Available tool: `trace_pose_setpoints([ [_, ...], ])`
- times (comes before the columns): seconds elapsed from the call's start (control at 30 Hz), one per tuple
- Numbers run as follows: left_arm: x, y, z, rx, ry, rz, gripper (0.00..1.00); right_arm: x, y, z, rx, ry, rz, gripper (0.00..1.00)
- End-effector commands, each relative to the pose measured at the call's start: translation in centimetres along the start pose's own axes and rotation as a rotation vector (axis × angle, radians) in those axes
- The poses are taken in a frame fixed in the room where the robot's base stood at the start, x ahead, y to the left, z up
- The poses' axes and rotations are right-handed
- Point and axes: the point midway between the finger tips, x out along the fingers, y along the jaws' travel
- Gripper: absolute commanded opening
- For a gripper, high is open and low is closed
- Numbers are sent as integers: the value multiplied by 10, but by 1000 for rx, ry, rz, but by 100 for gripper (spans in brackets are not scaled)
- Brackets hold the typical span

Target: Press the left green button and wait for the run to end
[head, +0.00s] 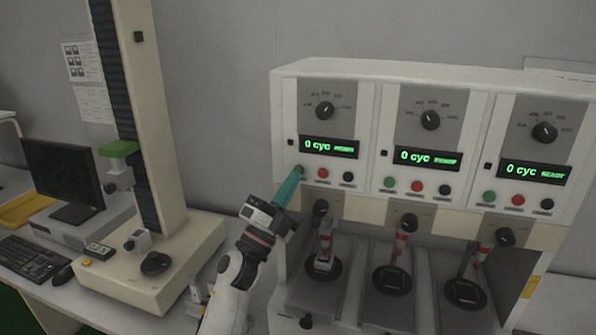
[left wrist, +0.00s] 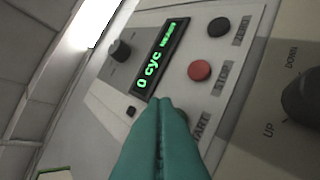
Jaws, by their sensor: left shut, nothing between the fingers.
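The left test unit has a display (head: 328,147) that reads "0 cyc" beside a smaller green word I cannot read surely. Below it are a red button (head: 323,174) and a black button (head: 348,177). My left gripper (head: 297,173) is shut and empty, its teal fingers pointing up at the place of the left green button. In the left wrist view the fingertips (left wrist: 166,103) cover that button beside the START label (left wrist: 200,125). I cannot tell whether they touch it. The red button (left wrist: 200,70) is uncovered there. My right gripper is not in view.
Two similar units stand to the right, with green buttons (head: 390,183) and (head: 489,197). Knobs and clamp fixtures (head: 392,281) sit below the panel. A tall test column (head: 140,110), monitor (head: 70,172) and keyboard (head: 30,260) are at left.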

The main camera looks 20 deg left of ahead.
Motion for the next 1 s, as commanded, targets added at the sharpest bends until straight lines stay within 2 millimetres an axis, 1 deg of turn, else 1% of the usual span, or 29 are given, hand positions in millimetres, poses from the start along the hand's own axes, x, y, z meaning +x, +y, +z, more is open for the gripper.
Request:
trace_pose_setpoints([
  [0.23, 5, -4, -4, 1, 0, 0, 0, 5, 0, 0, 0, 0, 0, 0],
  [1.0, 8, -7, -7, 1, 0, -1, 0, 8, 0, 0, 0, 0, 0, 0],
])
